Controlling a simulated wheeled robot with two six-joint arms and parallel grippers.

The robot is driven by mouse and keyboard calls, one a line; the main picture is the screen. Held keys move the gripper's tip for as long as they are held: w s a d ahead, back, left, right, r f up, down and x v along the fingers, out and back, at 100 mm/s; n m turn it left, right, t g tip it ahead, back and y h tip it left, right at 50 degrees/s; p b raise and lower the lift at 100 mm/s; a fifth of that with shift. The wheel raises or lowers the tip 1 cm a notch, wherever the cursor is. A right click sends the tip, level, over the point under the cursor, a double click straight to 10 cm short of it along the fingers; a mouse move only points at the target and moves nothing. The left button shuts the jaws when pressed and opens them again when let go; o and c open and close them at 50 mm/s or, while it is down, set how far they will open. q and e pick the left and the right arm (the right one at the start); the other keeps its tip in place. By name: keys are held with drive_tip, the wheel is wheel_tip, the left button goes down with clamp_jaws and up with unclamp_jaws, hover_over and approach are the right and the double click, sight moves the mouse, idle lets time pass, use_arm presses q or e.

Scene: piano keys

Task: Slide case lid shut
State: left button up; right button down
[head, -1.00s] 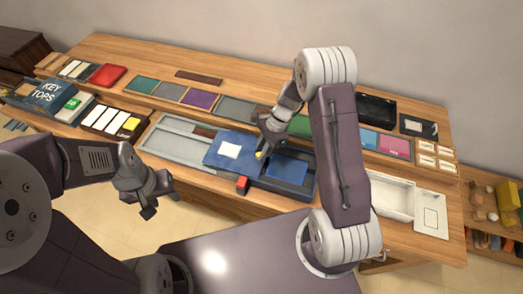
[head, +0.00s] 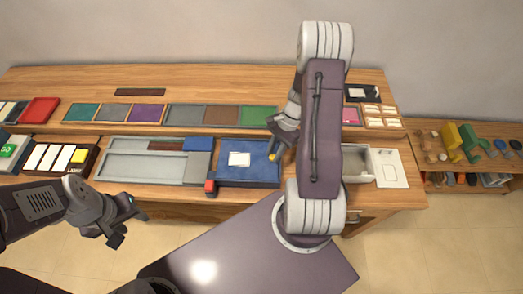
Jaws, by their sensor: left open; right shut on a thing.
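The blue case lid (head: 262,176) has a white label (head: 239,159) and lies over the case in the middle of the bench. No open interior shows in the visible part of the case; its right edge is partly hidden by my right arm. My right gripper (head: 277,147) is at the lid's right side, shut on a small yellow knob (head: 272,156). My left gripper (head: 124,221) is open and empty, in front of the bench and away from the case.
Coloured panels (head: 222,115) line the row behind. A white open box (head: 356,165) stands to the right. A shelf (head: 468,185) with coloured blocks is at far right.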

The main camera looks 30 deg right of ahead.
drive_tip(key=shift+d+r, duration=0.15)
drive_tip(key=shift+d, duration=0.15)
drive_tip(key=shift+w, duration=0.1)
drive_tip(key=c, duration=1.5)
unclamp_jaws()
drive_tip(key=o, duration=0.3)
drive_tip(key=shift+s+d, duration=0.15)
drive_tip(key=shift+s, duration=0.1)
drive_tip(key=shift+r, duration=0.15)
drive_tip(key=v, duration=0.8)
drive_tip(key=shift+r, duration=0.3)
